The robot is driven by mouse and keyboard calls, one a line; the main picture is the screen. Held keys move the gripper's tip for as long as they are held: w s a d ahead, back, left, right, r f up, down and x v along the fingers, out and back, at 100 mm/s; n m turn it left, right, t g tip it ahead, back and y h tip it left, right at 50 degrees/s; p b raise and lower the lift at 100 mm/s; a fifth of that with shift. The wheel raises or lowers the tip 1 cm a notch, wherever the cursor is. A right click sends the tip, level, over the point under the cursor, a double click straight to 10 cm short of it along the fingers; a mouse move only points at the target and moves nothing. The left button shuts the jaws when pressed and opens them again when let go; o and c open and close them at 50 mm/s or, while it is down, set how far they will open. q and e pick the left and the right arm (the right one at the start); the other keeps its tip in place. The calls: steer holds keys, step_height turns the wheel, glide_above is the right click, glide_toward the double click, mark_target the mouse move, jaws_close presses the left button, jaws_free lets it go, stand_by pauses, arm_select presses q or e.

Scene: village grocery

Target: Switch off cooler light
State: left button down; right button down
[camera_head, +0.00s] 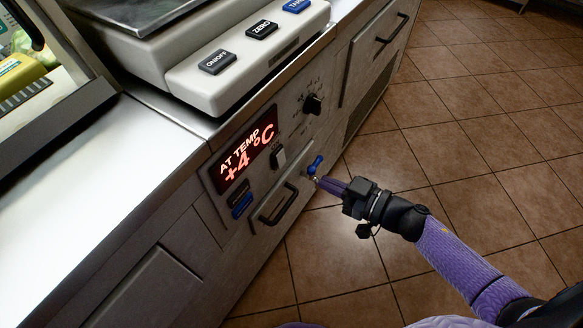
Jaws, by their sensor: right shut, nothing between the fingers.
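The cooler's control panel (258,188) is on the counter front. Its lit red display (245,155) reads "AT TEMP +4°C". A small pale-and-dark switch (278,158) sits right of the display, with a label too small to read. A blue lever or toggle (316,164) is lower right on the panel. I cannot tell which control is for the light. My right gripper (319,180) comes in from the right and is shut and empty. Its tips are at or just below the blue lever; I cannot tell whether they touch. My left gripper is not in view.
A black knob (313,104) is above the switch. A blue button (242,206) and a black handle (277,204) are low on the front. A scale (235,70) with several buttons stands on the counter (110,180). The tiled floor (480,130) is clear at right.

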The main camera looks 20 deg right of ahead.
mark_target(282, 164)
steer(key=b+x, duration=0.3)
steer(key=x, duration=0.5)
steer(key=shift+a+f, duration=0.1)
steer(key=shift+f, duration=0.1)
steer(key=shift+w+a+r, duration=0.1)
steer(key=shift+w+a, duration=0.2)
steer(key=shift+w, duration=0.1)
